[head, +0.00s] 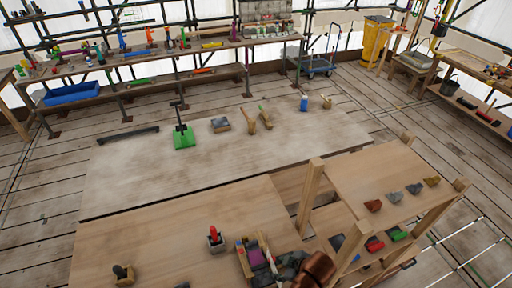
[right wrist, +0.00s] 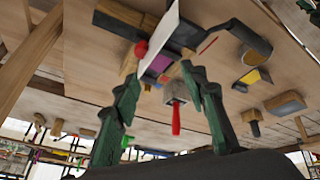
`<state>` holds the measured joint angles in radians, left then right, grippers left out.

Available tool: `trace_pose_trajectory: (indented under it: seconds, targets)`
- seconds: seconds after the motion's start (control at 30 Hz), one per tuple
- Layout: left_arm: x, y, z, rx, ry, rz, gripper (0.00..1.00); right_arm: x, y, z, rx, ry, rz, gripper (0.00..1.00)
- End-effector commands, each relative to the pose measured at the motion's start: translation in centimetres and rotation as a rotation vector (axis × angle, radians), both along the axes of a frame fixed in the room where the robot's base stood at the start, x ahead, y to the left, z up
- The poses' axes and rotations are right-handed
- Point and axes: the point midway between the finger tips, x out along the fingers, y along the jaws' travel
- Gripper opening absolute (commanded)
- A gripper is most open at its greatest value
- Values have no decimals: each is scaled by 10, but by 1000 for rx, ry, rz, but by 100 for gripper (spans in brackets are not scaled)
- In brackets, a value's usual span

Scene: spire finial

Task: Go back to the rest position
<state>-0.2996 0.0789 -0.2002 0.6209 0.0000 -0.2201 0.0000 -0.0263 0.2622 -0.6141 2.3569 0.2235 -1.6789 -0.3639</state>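My right gripper (right wrist: 158,78) shows in the right wrist view with its two dark green fingers spread apart and nothing between them. In the head view only a small part of my right arm shows at the bottom edge, beside a tool holder (head: 247,262) on the front table. A red-handled tool in a grey block (head: 215,238) stands left of it; it also shows in the right wrist view (right wrist: 175,110), beyond the fingers and apart from them. My left gripper is not in view. No spire finial can be made out for sure.
The front table (head: 150,235) has much bare wood. A wooden rack (head: 375,165) stands at right with several coloured pieces. A grey table (head: 120,180) behind bears a green-based tool (head: 183,137) and several others. Loaded benches line the back; a yellow bin (head: 375,42) stands there.

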Motion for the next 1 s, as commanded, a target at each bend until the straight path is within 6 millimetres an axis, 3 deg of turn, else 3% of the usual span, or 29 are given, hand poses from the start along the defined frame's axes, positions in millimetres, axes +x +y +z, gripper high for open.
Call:
trace_pose_trajectory:
  seconds: [0.03, 0.2, 0.3, 0.5, 0.67, 1.0]
  targets:
    - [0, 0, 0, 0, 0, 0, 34, -10, -29, -11, 31, 39, -140, 40]
    - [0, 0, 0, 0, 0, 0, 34, -45, -125, -35, 72, 110, -558, 40]
    - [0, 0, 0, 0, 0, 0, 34, -67, -166, -43, 69, 132, -720, 40]
    - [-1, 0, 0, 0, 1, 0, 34, -111, -227, -53, 44, 158, -954, 40]
    - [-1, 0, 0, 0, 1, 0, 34, -146, -266, -56, 13, 170, -1103, 40]
    - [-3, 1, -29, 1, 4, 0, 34, -125, -261, -187, 2, 212, -1080, 40]
